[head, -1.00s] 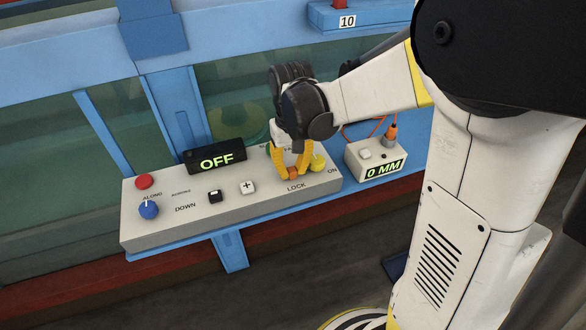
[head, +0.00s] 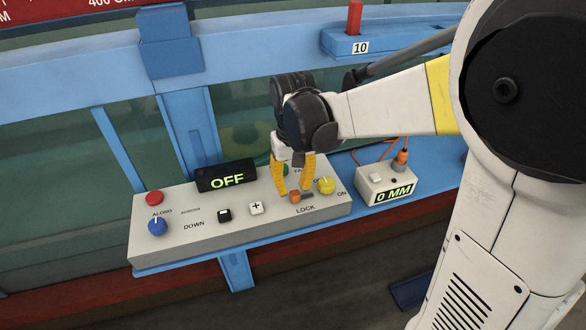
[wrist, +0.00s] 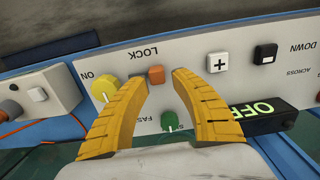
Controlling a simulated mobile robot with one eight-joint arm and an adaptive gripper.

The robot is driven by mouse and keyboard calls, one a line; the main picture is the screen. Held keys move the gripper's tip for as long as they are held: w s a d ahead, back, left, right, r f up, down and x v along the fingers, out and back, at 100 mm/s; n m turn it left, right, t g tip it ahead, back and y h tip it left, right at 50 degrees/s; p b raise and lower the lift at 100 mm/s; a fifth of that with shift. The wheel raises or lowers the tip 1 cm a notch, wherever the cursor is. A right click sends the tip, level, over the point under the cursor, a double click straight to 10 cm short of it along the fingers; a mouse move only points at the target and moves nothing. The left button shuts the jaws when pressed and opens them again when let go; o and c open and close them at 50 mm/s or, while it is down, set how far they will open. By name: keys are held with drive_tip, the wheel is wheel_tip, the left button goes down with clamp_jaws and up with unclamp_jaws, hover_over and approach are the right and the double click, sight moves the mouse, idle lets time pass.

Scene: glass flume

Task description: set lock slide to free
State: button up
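The lock slide is a small orange block (head: 294,197) on the front part of the grey control panel (head: 180,242), beside the word LOCK. In the wrist view the orange block (wrist: 156,75) sits between my yellow fingertips, with a gap visible on each side. My gripper (head: 294,190) points down at the panel with its fingers spread around the block. In the wrist view my gripper (wrist: 160,78) is open and holds nothing. I see no FREE label, and the slide's track cannot be made out.
A yellow knob (head: 326,186) marked ON is close to the right finger, and a green knob (wrist: 169,121) lies behind the fingers. A plus button (head: 256,208), black button (head: 224,215), blue knob (head: 157,226) and OFF display (head: 227,179) are left. A 0 MM box (head: 385,187) stands right.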

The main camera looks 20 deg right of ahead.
sight(293, 193)
wheel_tip(293, 193, up, 9)
idle(0.4)
drive_tip(key=s+d+f+t, duration=0.1)
drive_tip(key=s+d+t, duration=0.1)
drive_tip(key=s+t, duration=0.5)
drive_tip(key=s, duration=0.5)
drive_tip(key=shift+s+d, duration=0.2)
drive_tip(key=shift+s, duration=0.2)
idle(2.3)
